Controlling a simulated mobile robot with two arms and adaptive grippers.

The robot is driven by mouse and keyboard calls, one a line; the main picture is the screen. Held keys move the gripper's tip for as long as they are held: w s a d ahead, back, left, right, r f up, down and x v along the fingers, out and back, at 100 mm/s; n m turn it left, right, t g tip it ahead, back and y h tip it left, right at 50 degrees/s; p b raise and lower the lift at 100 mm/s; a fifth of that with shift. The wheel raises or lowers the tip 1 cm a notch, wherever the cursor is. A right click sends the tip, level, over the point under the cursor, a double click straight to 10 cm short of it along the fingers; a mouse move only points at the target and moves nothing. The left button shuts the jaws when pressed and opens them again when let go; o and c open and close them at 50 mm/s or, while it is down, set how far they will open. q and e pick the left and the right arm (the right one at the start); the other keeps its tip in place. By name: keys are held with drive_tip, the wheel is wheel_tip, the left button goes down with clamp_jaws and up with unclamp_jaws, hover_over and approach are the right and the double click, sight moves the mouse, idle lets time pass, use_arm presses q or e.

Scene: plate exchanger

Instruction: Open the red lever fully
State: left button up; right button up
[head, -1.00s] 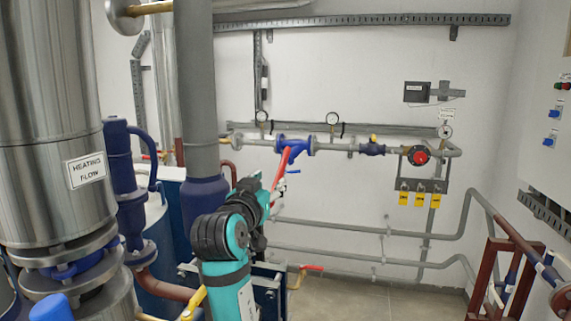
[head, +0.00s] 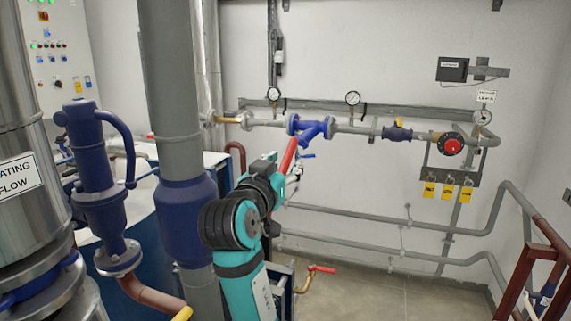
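A long red lever (head: 289,154) slants down from near the blue valve body (head: 312,128) on the pipe along the back wall in the head view. My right gripper (head: 290,172) is at the lever's lower end, at the tip of my teal and black arm. The arm and wrist partly hide the fingers and the lever's lower end. I cannot tell whether the fingers are closed on the lever or only beside it. A second, smaller red lever (head: 321,269) sits on a low pipe to the right of my arm. My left gripper is not in view.
A thick grey vertical pipe with a blue section (head: 187,215) stands just left of my arm. A blue fitting (head: 98,165) and a steel column (head: 25,110) are further left. Low grey wall pipes (head: 370,220) run behind. The floor (head: 400,300) at right is clear.

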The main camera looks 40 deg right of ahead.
drive_tip(key=shift+s+a+r, duration=0.1)
drive_tip(key=shift+a, duration=0.15)
drive_tip(key=shift+c, duration=1.2)
drive_tip(key=shift+d, duration=0.1)
clamp_jaws()
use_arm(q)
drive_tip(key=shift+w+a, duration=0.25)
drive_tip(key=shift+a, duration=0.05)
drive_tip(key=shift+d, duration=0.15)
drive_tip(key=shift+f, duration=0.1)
